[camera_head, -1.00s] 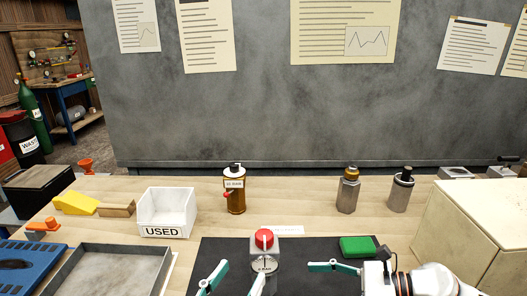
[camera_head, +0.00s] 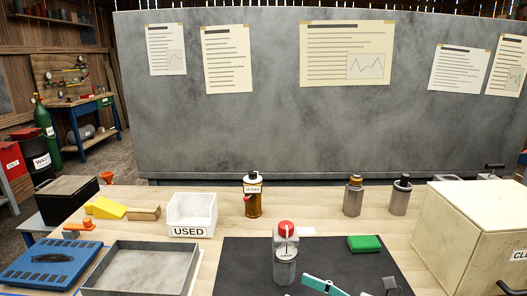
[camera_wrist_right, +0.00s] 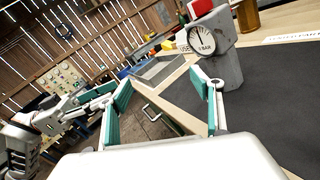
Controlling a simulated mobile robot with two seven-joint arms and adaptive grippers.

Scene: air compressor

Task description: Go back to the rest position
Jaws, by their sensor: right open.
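My right gripper (camera_wrist_right: 163,108) is open in the right wrist view, with nothing between its teal-padded fingers. The gauge unit (camera_head: 286,256), a grey block with a round dial and red top, stands upright on the black mat (camera_head: 240,265). In the wrist view the gauge dial (camera_wrist_right: 210,37) appears beyond my right finger; contact cannot be judged. My left gripper (camera_wrist_right: 98,97) shows at the left of the wrist view, small, its opening unclear. It is out of the head view.
A white USED bin (camera_head: 192,215), grey tray (camera_head: 145,268), amber bottle (camera_head: 253,197), two metal canisters (camera_head: 353,198) and a green block (camera_head: 365,243) are on the bench. A large cream box (camera_head: 475,225) stands at the right. Bare wood lies behind the mat.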

